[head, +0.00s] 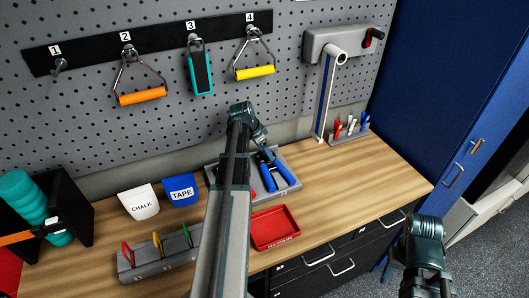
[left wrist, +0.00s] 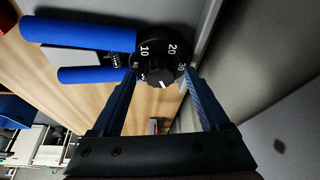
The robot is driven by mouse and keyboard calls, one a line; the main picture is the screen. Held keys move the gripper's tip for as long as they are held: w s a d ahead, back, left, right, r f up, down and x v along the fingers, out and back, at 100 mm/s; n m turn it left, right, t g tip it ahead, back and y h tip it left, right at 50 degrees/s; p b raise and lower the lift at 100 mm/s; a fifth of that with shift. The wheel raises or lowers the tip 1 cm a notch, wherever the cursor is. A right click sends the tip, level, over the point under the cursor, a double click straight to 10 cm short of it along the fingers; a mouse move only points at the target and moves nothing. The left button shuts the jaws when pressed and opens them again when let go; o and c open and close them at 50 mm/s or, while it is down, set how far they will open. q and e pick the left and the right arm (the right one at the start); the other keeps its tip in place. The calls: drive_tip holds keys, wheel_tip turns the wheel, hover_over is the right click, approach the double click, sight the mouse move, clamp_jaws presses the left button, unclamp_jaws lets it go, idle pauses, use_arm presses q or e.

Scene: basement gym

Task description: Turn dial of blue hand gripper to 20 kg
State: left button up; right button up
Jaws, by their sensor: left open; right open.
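The blue hand gripper (head: 285,174) lies in a grey tray (head: 292,155) on the bench. The left wrist view shows its two blue handles (left wrist: 80,33) and a black round dial (left wrist: 158,50) marked 10, 20 and 30. A short white mark shows on the dial's lower part; which number it points to I cannot tell. My left gripper (left wrist: 160,76) is open, with its fingers on either side of the dial's lower part; contact is unclear. In the head view my left arm hides part of the tray. My right gripper (head: 423,238) is open and empty, right of the bench.
A red tray (head: 275,228) stands in front of the grey one. Chalk (head: 139,203) and tape (head: 181,190) pouches are left of my arm. A grey rack (head: 155,263) is at the front left. Handles hang on the pegboard (head: 110,100) behind.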

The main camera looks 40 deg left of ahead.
use_arm(q)
clamp_jaws()
drive_tip(key=shift+n, duration=0.3)
